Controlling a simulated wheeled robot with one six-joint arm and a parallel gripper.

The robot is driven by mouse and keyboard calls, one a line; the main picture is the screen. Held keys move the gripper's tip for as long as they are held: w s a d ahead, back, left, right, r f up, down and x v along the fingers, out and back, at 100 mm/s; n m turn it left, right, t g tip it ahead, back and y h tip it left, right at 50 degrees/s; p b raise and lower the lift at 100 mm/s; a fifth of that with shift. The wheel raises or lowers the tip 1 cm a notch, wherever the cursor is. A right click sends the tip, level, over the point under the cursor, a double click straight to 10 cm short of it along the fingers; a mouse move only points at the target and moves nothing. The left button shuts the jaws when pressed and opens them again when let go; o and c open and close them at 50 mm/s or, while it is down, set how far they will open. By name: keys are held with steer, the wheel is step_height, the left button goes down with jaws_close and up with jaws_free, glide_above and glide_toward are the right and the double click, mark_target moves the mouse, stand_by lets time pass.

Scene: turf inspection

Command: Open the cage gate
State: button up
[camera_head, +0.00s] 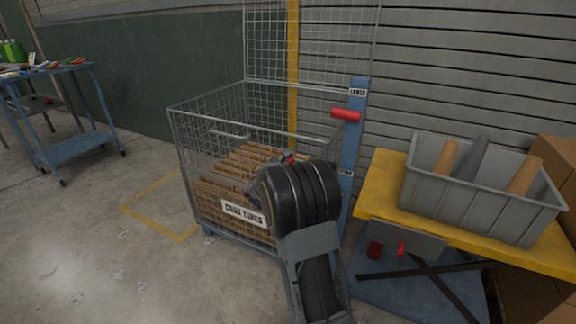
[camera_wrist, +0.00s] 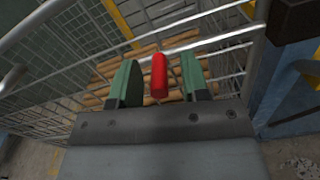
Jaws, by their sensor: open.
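The wire-mesh cage (camera_head: 212,143) stands in front of the shutter wall, holding brown card tubes (camera_head: 250,160) and bearing a "CARD TUBES" label (camera_head: 243,213). Its front mesh panel faces me; I cannot tell whether it is the gate or how it is latched. My gripper (camera_wrist: 159,64) is open, with its two green fingers on either side of a red handle (camera_wrist: 159,76) and a visible gap on each side. In the head view my black wrist hides most of the gripper and part of the cage front. A larger red grip (camera_head: 346,115) sticks out by the blue post (camera_head: 357,132).
A yellow-topped table (camera_head: 378,190) at the right carries a grey bin (camera_head: 470,214) with several tubes, close to my arm. Cardboard boxes (camera_head: 556,165) stand beyond it. A blue cart (camera_head: 75,146) stands far left. The floor left of the cage is clear, with yellow markings (camera_head: 150,222).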

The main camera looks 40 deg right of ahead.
steer(key=shift+c, duration=0.2)
jaws_close()
steer(key=shift+s, duration=0.1)
steer(key=s, duration=0.1)
steer(key=s+d+b, duration=0.1)
steer(key=s+d, duration=0.1)
steer(key=shift+s, duration=0.35)
